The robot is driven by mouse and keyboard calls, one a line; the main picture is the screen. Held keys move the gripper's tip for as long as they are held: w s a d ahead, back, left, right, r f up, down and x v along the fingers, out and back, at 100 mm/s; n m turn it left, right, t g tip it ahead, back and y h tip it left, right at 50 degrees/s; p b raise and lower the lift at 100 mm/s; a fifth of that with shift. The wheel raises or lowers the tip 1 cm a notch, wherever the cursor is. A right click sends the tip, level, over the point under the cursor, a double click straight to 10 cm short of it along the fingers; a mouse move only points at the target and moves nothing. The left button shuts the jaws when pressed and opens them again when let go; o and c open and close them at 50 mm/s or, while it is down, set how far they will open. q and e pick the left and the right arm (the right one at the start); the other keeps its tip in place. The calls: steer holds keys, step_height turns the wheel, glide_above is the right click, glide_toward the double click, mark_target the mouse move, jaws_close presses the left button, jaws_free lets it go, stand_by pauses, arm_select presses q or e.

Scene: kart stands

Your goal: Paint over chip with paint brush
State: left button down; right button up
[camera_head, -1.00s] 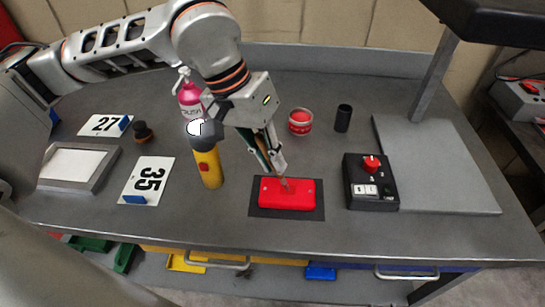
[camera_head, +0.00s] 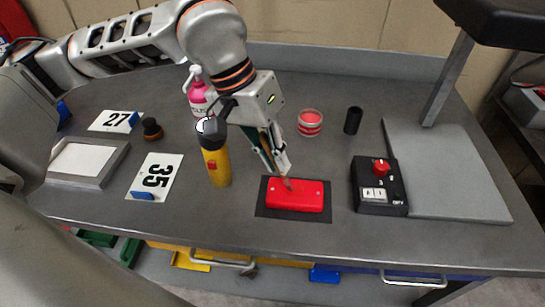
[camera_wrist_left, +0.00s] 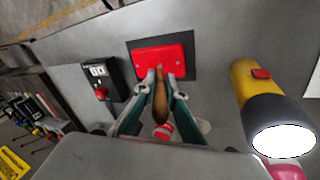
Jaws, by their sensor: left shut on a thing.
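My left gripper (camera_head: 272,168) is over the red panel (camera_head: 296,195), which lies on a dark mat (camera_head: 270,211) on the workbench. In the left wrist view the gripper (camera_wrist_left: 160,88) is shut on a paint brush with a brown wooden handle (camera_wrist_left: 160,102). The brush tip (camera_head: 288,184) meets the top of the red panel near its upper left part, as far as I can tell. The panel also shows in the left wrist view (camera_wrist_left: 172,58). I cannot make out a chip. An open jar of red paint (camera_head: 310,122) stands behind the panel. My right gripper is not in view.
A yellow flashlight (camera_head: 216,164) stands left of the gripper, with a pink bottle (camera_head: 197,96) behind it. A black control box (camera_head: 379,190) with a red knob is at the right. A black cup (camera_head: 353,120) stands behind it. Number cards and a framed tray (camera_head: 120,158) lie left.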

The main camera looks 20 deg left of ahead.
arm_select(q)
steer(key=shift+w+d, duration=0.15)
steer(key=shift+d, duration=0.3)
steer(key=shift+d, duration=0.1)
steer(key=shift+w+d, duration=0.2)
steer(key=shift+d, duration=0.45)
steer(key=shift+a, duration=0.1)
steer(key=shift+s+a+b, duration=0.25)
steer(key=shift+a+b, duration=0.05)
steer(key=shift+a, duration=0.35)
steer(key=shift+a, duration=0.15)
steer(key=shift+s+a, duration=0.2)
steer(key=shift+a, duration=0.35)
